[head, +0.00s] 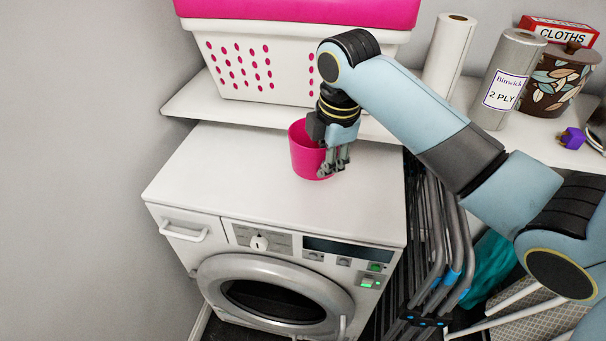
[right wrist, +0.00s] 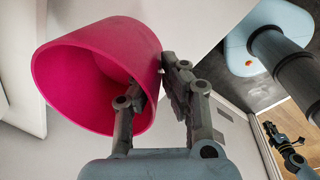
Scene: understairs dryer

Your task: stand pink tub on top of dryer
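The pink tub (head: 303,152) is upright over the white top of the dryer (head: 215,165), towards its back. I cannot tell whether its base touches the top. My right gripper (head: 335,170) is at the tub's right side, pointing down. In the right wrist view, the tub's wall (right wrist: 110,45) sits between the two fingers (right wrist: 160,85), one inside the tub and one outside, and they look shut on it. My left gripper is out of the head view; what looks like it shows small at the right edge of the right wrist view (right wrist: 272,130).
A white basket with a pink top (head: 240,65) stands on the shelf behind the dryer. Paper rolls (head: 510,75), a patterned pot (head: 560,80) and a red cloths box (head: 565,28) stand to the right. Folded grey frames (head: 430,240) lean beside the dryer. The dryer's left top is clear.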

